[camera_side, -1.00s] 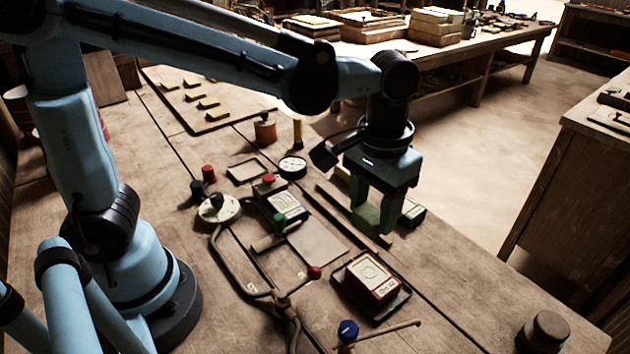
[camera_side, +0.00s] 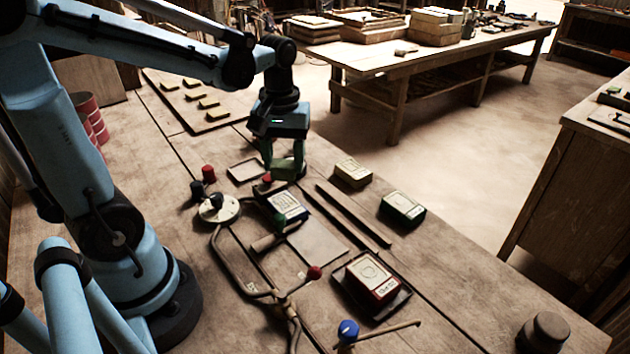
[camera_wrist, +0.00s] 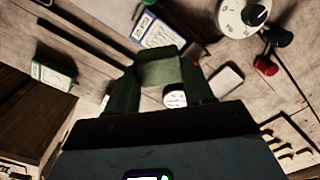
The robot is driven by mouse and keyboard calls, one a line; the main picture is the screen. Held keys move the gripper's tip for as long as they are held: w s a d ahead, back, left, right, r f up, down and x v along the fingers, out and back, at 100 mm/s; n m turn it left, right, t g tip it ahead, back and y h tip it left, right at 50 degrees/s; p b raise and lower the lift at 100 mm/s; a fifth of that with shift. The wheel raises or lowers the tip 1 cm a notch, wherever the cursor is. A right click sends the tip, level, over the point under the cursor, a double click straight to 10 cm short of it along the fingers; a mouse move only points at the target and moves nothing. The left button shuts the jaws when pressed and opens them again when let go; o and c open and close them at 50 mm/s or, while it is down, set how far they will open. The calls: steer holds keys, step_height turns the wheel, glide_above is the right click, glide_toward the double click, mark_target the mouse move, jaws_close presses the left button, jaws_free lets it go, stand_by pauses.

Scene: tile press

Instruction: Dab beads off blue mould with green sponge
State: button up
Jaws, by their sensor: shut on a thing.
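The blue mould (camera_side: 288,205) lies on the bench, pale face up, left of centre in the side view. It also shows at the top of the wrist view (camera_wrist: 157,31). My gripper (camera_side: 284,168) is shut on the green sponge (camera_wrist: 160,68), which sits between its fingers. In the side view it is just behind the blue mould, apart from it and above the bench. The sponge is hard to tell from the dark green fingers in the side view. Beads on the mould are too small to make out.
A green knob (camera_side: 278,221) stands at the blue mould's near edge. A pale dial (camera_side: 218,209) and red knob (camera_side: 208,174) are to its left. A red mould (camera_side: 371,277), green mould (camera_side: 402,208) and tan block (camera_side: 352,173) lie to the right. Rails (camera_side: 350,215) run between.

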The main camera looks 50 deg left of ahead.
steer(key=shift+f, duration=2.95)
steer(key=shift+f, duration=0.6)
steer(key=shift+r, duration=3.55)
steer(key=shift+a+f, duration=0.2)
steer(key=shift+f, duration=0.8)
steer(key=shift+a+f, duration=0.15)
steer(key=shift+f, duration=0.85)
steer(key=shift+a+f, duration=0.2)
steer(key=shift+f, duration=0.8)
steer(key=shift+f, duration=0.55)
